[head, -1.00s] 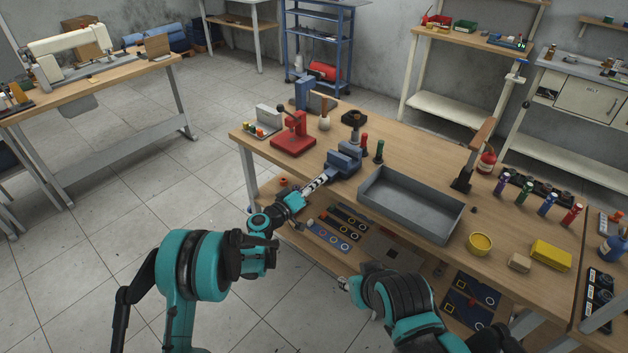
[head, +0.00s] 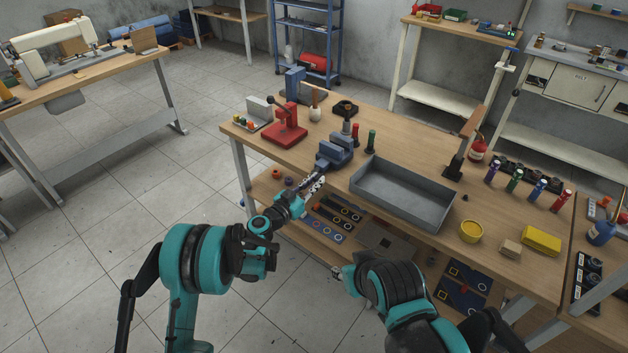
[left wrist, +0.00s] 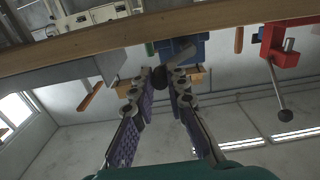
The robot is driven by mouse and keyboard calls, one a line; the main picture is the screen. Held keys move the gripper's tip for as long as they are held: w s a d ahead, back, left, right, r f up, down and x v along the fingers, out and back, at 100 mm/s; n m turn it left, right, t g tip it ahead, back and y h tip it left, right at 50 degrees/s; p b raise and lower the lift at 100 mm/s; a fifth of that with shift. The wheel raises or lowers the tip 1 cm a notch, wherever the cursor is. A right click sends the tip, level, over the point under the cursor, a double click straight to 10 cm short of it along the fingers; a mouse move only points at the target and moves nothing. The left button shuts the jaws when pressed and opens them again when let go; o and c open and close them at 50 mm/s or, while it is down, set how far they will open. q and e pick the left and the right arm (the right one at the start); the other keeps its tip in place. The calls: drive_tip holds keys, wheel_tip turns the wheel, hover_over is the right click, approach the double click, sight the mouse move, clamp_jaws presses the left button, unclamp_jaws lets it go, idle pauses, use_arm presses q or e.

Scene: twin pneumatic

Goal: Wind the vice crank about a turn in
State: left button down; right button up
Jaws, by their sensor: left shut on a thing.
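The blue-grey vice (head: 335,153) stands at the near edge of the wooden bench, left of the grey tray. My left gripper (head: 320,178) reaches to the front of the vice. In the left wrist view, which looks upside down, my left gripper (left wrist: 160,80) is shut on the dark knob (left wrist: 160,75) of the crank (left wrist: 183,54). The grey crank arm slants from the knob towards the blue vice body (left wrist: 195,46). In the head view the fingers mostly hide the crank. My right gripper (head: 337,270) hangs low in front of the bench, away from the vice; its jaws are too small to read.
A red press (head: 288,127) stands left of the vice. The grey tray (head: 402,205) lies to its right, and a dark green upright handle (head: 371,141) stands behind. A lower shelf (head: 270,203) with flat parts runs under the bench. The floor at left is free.

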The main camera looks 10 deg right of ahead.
use_arm(q)
drive_tip(key=shift+f+m, duration=0.1)
drive_tip(key=shift+m, duration=0.2)
idle(0.4)
drive_tip(key=c, duration=1.5)
unclamp_jaws()
drive_tip(key=v, duration=1.2)
